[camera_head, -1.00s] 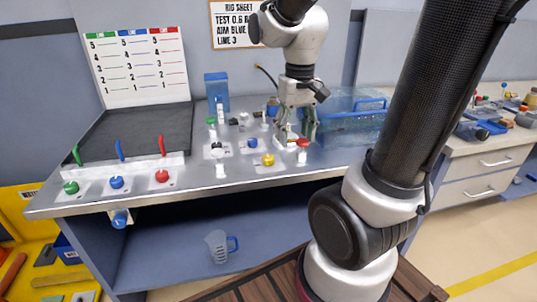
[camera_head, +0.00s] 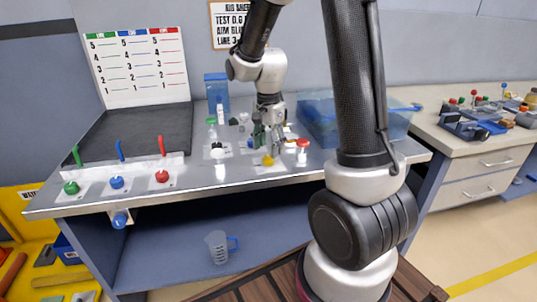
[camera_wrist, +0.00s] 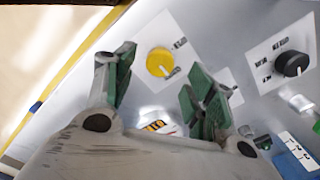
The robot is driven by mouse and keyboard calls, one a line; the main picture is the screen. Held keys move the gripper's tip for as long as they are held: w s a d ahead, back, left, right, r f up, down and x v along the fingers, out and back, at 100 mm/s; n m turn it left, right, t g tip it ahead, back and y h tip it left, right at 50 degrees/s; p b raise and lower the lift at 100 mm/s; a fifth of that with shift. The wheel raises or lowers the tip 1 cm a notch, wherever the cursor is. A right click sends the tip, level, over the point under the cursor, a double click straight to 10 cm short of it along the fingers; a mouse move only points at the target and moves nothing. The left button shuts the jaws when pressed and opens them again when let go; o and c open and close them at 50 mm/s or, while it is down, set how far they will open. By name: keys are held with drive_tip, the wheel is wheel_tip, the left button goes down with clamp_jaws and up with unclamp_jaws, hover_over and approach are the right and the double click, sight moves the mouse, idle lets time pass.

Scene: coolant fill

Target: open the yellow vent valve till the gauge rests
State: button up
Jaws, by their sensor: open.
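The yellow vent valve (camera_head: 268,160) is a round knob on a white plate near the front of the metal bench top. In the wrist view the yellow knob (camera_wrist: 160,62) lies beyond and between my fingertips, with a pale pointer mark at its lower right. My gripper (camera_head: 266,138) is open and empty just behind and above the knob; in the wrist view its green-padded fingers (camera_wrist: 160,85) stand apart and do not appear to touch it. The gauge cannot be made out in these views.
A black knob (camera_wrist: 292,65) sits on its own plate beside the yellow one. A red-capped post (camera_head: 302,150) stands close right of it. A blue clear bin (camera_head: 345,125) is at the right. Red, blue and green knobs line the front left; the blue one (camera_head: 117,182) is central.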

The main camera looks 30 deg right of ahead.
sight(269, 157)
drive_tip(key=shift+f, duration=1.7)
drive_tip(key=c, duration=1.1)
drive_tip(key=shift+o, duration=0.2)
